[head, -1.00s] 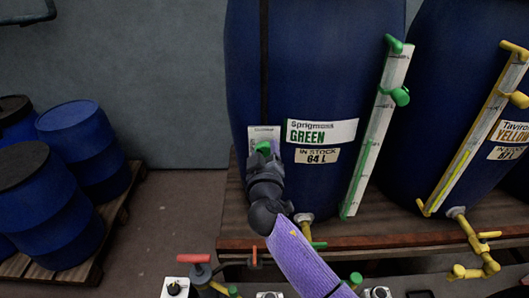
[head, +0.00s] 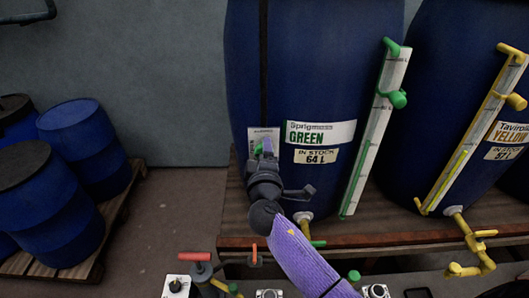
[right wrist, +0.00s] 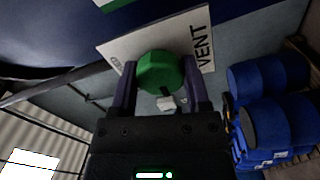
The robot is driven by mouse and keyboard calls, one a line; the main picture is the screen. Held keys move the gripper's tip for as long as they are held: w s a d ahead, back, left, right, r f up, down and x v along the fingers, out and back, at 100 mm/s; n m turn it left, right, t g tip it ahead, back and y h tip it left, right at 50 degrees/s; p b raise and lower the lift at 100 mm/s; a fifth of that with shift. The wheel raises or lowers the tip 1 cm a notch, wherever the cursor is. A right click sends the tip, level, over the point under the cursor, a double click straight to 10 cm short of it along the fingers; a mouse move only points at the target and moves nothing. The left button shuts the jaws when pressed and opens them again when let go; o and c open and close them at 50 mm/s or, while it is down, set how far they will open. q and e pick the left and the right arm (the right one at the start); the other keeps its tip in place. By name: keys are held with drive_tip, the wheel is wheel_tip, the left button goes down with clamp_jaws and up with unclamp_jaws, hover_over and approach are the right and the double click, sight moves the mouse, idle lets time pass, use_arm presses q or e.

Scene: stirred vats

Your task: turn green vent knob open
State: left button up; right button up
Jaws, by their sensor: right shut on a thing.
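The green vent knob (right wrist: 160,72) sits on a white plate (right wrist: 122,52) lettered VENT in the right wrist view. My right gripper (right wrist: 157,92) is shut on the knob, with one finger on each side of it. In the head view the knob (head: 267,146) is a small green patch, mostly hidden by my right gripper (head: 264,152). The knob and plate are on the front of the blue vat (head: 320,60) labelled Sprigmoss GREEN. My left gripper is not in view.
A green-fitted level gauge (head: 377,130) stands right of the vat's label. A yellow-labelled vat (head: 450,90) is farther right. Blue drums (head: 80,140) stand on a pallet at left. A red-handled valve (head: 194,257) is low in front.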

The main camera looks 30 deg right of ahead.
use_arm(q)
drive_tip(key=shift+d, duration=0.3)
use_arm(e)
drive_tip(key=shift+f, duration=0.1)
drive_tip(key=o, duration=1.3)
drive_tip(key=v, duration=1)
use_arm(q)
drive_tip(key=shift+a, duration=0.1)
